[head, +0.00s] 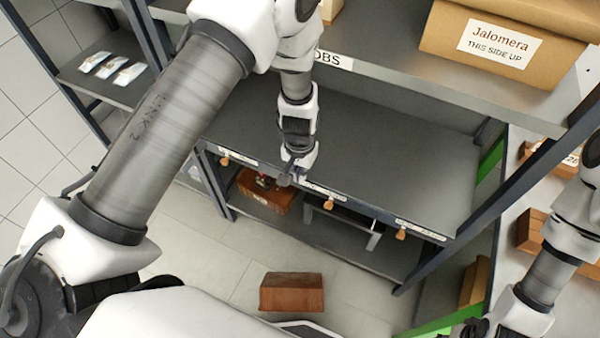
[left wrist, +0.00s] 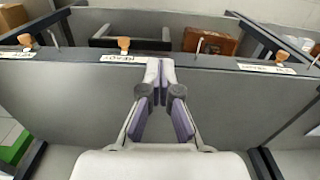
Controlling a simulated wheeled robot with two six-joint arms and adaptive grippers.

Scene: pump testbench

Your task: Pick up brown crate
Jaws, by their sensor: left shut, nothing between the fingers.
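A brown crate (head: 266,197) with a small red and dark item in it stands on the lower shelf under the workbench. It also shows beyond the bench edge in the left wrist view (left wrist: 211,41). A second brown box (head: 291,293) is on the floor in front of the bench. My left gripper (head: 296,172) is shut and empty at the bench's front edge, above and slightly right of the shelf crate; its closed fingers also show in the left wrist view (left wrist: 160,75). My right arm shows at the right, but its fingers are out of view.
The bench top (head: 385,150) is bare. Orange knobs (head: 329,203) and labels line its front edge. A cardboard box (head: 505,35) marked Jalomera sits on the shelf above. More brown boxes (head: 535,230) are at the right. The floor (head: 205,235) left of the box is clear.

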